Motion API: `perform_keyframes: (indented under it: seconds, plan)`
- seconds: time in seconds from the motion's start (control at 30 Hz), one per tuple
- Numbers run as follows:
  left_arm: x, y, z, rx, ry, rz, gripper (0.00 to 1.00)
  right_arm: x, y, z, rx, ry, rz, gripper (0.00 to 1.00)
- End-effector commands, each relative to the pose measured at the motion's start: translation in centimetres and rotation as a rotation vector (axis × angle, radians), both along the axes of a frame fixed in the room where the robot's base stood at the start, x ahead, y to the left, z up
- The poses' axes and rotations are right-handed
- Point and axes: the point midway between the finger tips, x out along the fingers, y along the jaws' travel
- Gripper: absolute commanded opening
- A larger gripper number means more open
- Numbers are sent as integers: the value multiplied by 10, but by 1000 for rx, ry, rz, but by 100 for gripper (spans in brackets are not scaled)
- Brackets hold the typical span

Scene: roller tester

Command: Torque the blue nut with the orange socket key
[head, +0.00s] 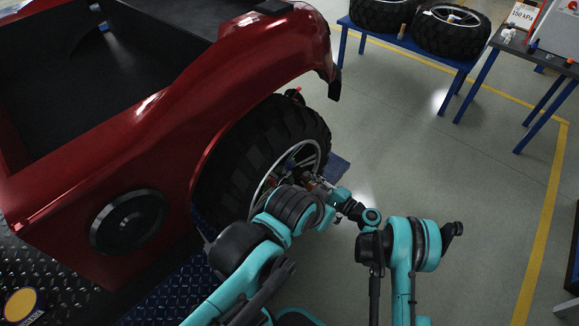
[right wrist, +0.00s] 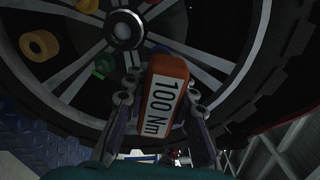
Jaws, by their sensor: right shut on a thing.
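The orange socket key (right wrist: 168,75) shows in the right wrist view with a white label reading "100 Nm". My right gripper (right wrist: 160,115) is shut on it, one finger on each side. The key points toward the wheel (right wrist: 228,80), just below its hub. I cannot tell whether it touches a nut. In the head view my right gripper (head: 318,183) is at the wheel face, small and dark. My left gripper cannot be made out.
The wheel (head: 255,150) sits under the red car body (head: 165,85). A yellow nut (right wrist: 40,45) and a green nut (right wrist: 103,66) show on the wheel. A blue table (head: 405,42) with spare tyres stands at the back. The floor to the right is clear.

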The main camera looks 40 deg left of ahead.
Motion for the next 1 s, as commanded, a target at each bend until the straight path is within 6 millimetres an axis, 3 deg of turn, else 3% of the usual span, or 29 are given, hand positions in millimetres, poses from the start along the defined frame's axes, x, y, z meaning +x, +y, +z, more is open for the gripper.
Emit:
perform_keyframes:
  seconds: [0.37,0.8,1.0]
  plan:
    - [0,0,0,0,0,0,40,0,-2,0,1,0,0,0]
    - [0,0,0,0,0,0,40,-3,-39,0,1,0,0,0]
    - [0,0,0,0,0,0,40,-3,-41,0,1,0,1,0]
